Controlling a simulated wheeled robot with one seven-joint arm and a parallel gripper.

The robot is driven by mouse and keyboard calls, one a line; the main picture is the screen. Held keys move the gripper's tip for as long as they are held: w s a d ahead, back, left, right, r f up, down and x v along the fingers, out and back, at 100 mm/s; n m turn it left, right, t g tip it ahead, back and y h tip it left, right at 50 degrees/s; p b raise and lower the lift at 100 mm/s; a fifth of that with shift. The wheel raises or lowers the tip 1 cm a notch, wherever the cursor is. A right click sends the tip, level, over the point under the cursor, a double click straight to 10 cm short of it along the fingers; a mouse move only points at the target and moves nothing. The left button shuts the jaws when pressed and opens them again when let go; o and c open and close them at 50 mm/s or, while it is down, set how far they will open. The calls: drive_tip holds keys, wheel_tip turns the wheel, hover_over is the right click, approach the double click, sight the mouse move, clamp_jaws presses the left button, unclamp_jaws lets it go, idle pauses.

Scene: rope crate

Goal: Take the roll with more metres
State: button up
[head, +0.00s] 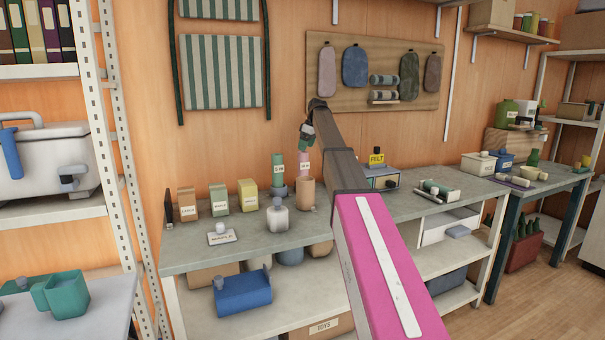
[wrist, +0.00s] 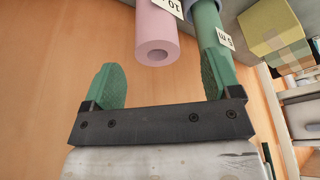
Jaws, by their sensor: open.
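A pink roll (head: 304,158) stands upright in a tan holder (head: 305,193) on the workbench. In the wrist view the pink roll (wrist: 158,32) has a label starting with "10"; the rest is cut off. A green roll (head: 277,163) stands just left of it in a blue-grey holder (head: 278,191). In the wrist view the green roll (wrist: 206,18) has a label that reads "5 m". My gripper (head: 306,136) is above the pink roll. In the wrist view my gripper (wrist: 160,62) is open and empty, with the pink roll's end between and beyond its fingers.
The wall is close behind.

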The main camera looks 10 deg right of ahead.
sight(302, 157)
drive_tip(key=shift+w+x, duration=0.15)
drive_tip(key=shift+x, duration=1.6)
drive_tip(key=shift+w+x, duration=0.15)
drive_tip(key=shift+x, duration=1.6)
drive_tip(key=shift+r, duration=0.1)
drive_tip(key=c, duration=1.2)
